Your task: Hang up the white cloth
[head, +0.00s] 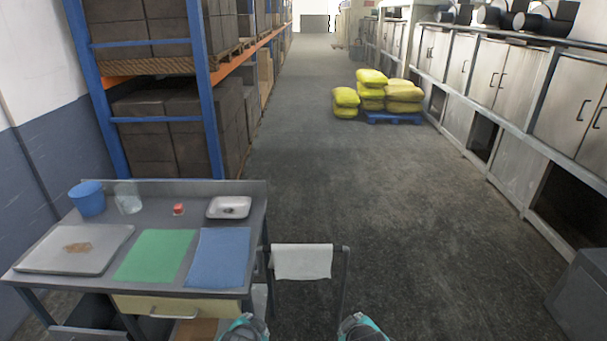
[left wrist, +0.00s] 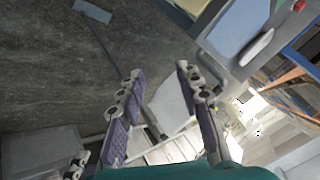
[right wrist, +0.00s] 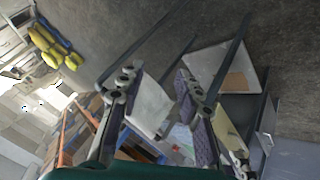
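The white cloth (head: 301,262) drapes over the top bar of a dark rail frame (head: 346,270), just right of the workbench, in the head view. In the left wrist view the cloth (left wrist: 172,105) lies beyond and between the fingers of my left gripper (left wrist: 159,70), which stand apart. In the right wrist view the cloth (right wrist: 150,108) also shows between the spread fingers of my right gripper (right wrist: 157,70). Both grippers look empty and neither is seen closed on the cloth. In the head view only teal parts of my arms show at the bottom edge; the fingers are hidden there.
The workbench (head: 150,205) holds a blue bucket (head: 87,198), a glass jar (head: 128,198), a red-lidded item (head: 178,209), a white tray (head: 229,207), a grey board (head: 75,248), a green mat (head: 155,255) and a blue mat (head: 218,257). Floor is clear right of the rail frame.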

